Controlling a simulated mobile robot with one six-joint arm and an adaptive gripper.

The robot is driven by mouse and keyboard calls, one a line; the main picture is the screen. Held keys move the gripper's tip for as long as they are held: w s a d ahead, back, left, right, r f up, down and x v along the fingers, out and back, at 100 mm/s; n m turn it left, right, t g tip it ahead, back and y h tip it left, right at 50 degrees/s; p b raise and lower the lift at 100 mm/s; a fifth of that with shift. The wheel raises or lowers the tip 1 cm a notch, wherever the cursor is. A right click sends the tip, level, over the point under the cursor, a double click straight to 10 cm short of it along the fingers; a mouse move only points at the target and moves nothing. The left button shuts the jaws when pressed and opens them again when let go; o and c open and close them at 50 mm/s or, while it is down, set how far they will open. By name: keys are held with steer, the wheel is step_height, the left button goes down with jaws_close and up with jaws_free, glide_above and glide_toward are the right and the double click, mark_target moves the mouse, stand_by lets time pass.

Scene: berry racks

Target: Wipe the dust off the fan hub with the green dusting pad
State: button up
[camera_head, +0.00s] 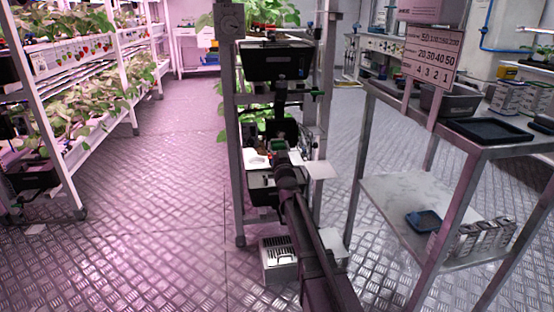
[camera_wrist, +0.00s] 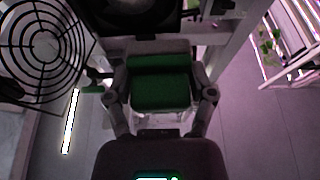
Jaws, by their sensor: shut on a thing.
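My gripper (camera_wrist: 162,95) is shut on the green dusting pad (camera_wrist: 160,92), which sits between its two fingers in the wrist view. In the head view my arm reaches into the middle rack, and a small patch of green shows at its end. The fan (camera_wrist: 45,75) is at the upper left of the wrist view, behind a black wire guard. Its pale round fan hub (camera_wrist: 47,45) is left of the pad and apart from it. I cannot make out dust on the hub. The fan is not clearly visible in the head view.
A black bin (camera_head: 276,62) is on the middle rack (camera_head: 235,130) above my gripper. A metal cart (camera_head: 400,205) with a blue tray (camera_head: 424,221) stands to the right. Plant shelves (camera_head: 60,150) line the left. The floor between is clear.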

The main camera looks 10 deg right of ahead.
mark_target(282, 132)
steer(key=shift+a+f+b, duration=0.15)
steer(key=shift+f+b, duration=0.35)
steer(key=shift+f, duration=0.05)
steer(key=shift+w+t, duration=0.2)
steer(key=shift+t, duration=0.1)
steer(key=shift+w, duration=2.85)
steer(key=shift+w, duration=1)
steer(key=shift+s+d, duration=0.15)
steer(key=shift+d, duration=1.6)
steer(key=shift+d, duration=0.15)
